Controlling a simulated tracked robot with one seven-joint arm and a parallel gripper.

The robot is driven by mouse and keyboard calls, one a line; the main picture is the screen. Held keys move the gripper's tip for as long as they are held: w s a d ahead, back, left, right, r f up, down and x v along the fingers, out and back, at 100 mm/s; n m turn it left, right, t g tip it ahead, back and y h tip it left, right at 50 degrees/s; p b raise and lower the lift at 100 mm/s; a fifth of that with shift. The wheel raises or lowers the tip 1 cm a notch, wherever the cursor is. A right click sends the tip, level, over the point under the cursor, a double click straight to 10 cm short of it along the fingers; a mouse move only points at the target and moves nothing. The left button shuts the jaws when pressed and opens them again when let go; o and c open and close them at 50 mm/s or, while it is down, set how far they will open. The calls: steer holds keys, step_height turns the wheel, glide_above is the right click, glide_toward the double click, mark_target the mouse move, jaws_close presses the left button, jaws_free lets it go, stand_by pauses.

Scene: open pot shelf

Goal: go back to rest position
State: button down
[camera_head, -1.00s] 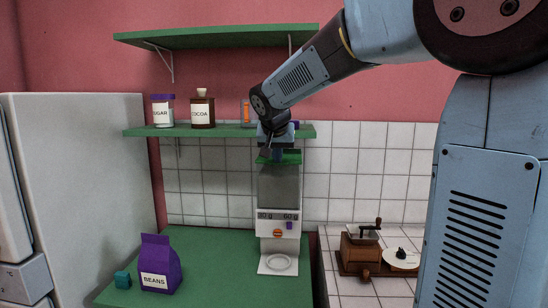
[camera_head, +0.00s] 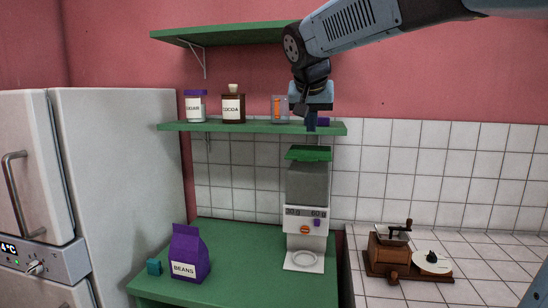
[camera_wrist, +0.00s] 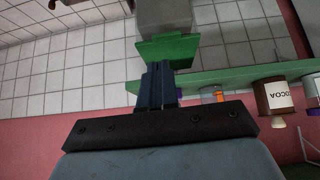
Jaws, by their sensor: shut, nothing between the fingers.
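My gripper (camera_head: 311,122) hangs fingers-down in front of the right end of the lower green shelf (camera_head: 240,126). It is shut and holds nothing. The fingers also show closed together in the wrist view (camera_wrist: 157,85). Below the fingertips stands a grey and white dispenser (camera_head: 306,190) with a green lid (camera_head: 308,153). The fingertips look apart from the lid in the head view.
The lower shelf holds a sugar jar (camera_head: 195,106), a cocoa jar (camera_head: 233,107) and a glass with something orange (camera_head: 280,109). A purple beans bag (camera_head: 189,254) stands on the green counter (camera_head: 245,260). A grinder (camera_head: 390,252) stands right; a fridge (camera_head: 125,170) is left.

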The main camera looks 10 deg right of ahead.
steer(key=s+d+f+n+g+y, duration=0.1)
steer(key=s+d+f, duration=0.2)
steer(key=s+f, duration=0.6)
steer(key=s+d+f+n+y, duration=0.1)
steer(key=s+d+f+n, duration=0.1)
steer(key=s+f, duration=0.7)
steer(key=s+d, duration=0.1)
steer(key=s, duration=0.4)
steer(key=shift+s+d+f+g, duration=0.15)
steer(key=shift+s+d+g, duration=0.15)
steer(key=shift+s+g, duration=0.1)
